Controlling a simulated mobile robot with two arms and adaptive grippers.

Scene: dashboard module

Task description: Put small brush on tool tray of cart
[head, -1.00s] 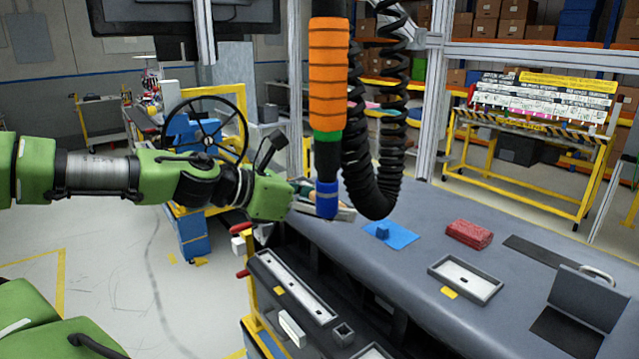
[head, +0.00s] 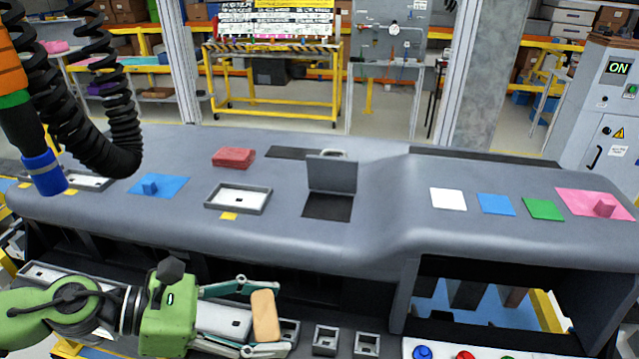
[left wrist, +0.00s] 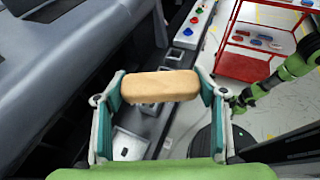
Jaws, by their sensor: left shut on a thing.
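The small brush, a tan rounded block, is between the fingertips of my left gripper (head: 265,313), which is shut on it. The brush (left wrist: 160,86) lies across the gap in the left wrist view, with both fingers touching its ends. In the head view the left gripper is low over the front ledge of the dashboard. A red cart (left wrist: 230,66) stands at the upper right of the left wrist view, apart from the gripper, with red and blue items on its shelves. Part of my right arm (left wrist: 290,68) shows there; its fingers are not clear.
The grey dashboard (head: 380,235) carries a red block (head: 233,158), a shallow tray (head: 238,198), an upright lid (head: 332,174) and coloured mats. Small square sockets and buttons line the front ledge. A hanging tool with a blue tip (head: 43,173) and black coiled hoses is at the left.

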